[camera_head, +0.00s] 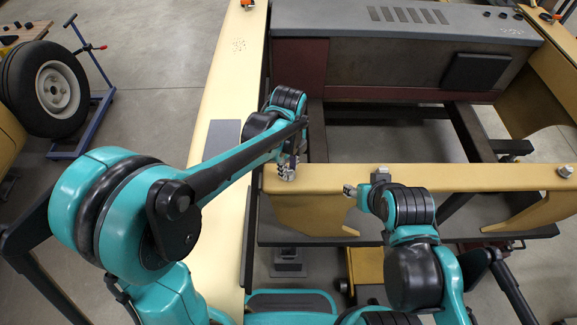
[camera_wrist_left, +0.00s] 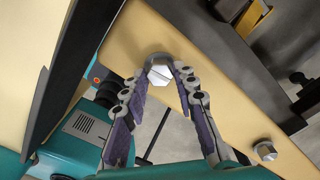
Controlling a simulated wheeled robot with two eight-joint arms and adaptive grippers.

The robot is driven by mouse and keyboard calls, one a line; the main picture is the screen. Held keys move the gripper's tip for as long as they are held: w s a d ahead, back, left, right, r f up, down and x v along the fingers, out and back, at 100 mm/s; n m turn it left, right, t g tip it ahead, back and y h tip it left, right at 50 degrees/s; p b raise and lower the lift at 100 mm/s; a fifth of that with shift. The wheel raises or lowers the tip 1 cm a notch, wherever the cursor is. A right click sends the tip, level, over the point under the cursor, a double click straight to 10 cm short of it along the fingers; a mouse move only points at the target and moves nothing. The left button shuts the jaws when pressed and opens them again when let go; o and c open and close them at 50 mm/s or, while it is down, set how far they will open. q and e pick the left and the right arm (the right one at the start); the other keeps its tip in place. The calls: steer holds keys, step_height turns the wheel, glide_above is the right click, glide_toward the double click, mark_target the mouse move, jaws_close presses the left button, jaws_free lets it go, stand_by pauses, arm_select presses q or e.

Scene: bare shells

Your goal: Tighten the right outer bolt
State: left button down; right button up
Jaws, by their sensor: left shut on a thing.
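My left gripper (camera_head: 288,170) reaches down to the left end of the tan crossbeam (camera_head: 460,178). In the left wrist view its fingers (camera_wrist_left: 167,76) close around a silver hex bolt (camera_wrist_left: 160,74) on the tan beam. In the head view fingers mostly hide this bolt. A second bolt (camera_head: 381,175) stands mid-beam, just behind my right arm. A third bolt (camera_head: 566,171) stands at the beam's far right, with no gripper near it. One other bolt head (camera_wrist_left: 264,150) shows in the wrist view. My right gripper (camera_head: 352,190) is just in front of the beam; its jaws are unclear.
A long tan rail (camera_head: 225,120) runs along the left, and a grey-topped box (camera_head: 400,30) stands behind the beam. A dark frame bar (camera_head: 475,132) lies behind the beam. A wheel (camera_head: 48,88) and a blue stand (camera_head: 90,120) are on the floor at left.

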arm_select(q)
steer(key=shift+w+m, duration=0.1)
steer(key=shift+m, duration=0.6)
steer(key=c, duration=1.2)
jaws_free()
step_height(320, 180, up, 12)
steer(key=shift+r, duration=0.1)
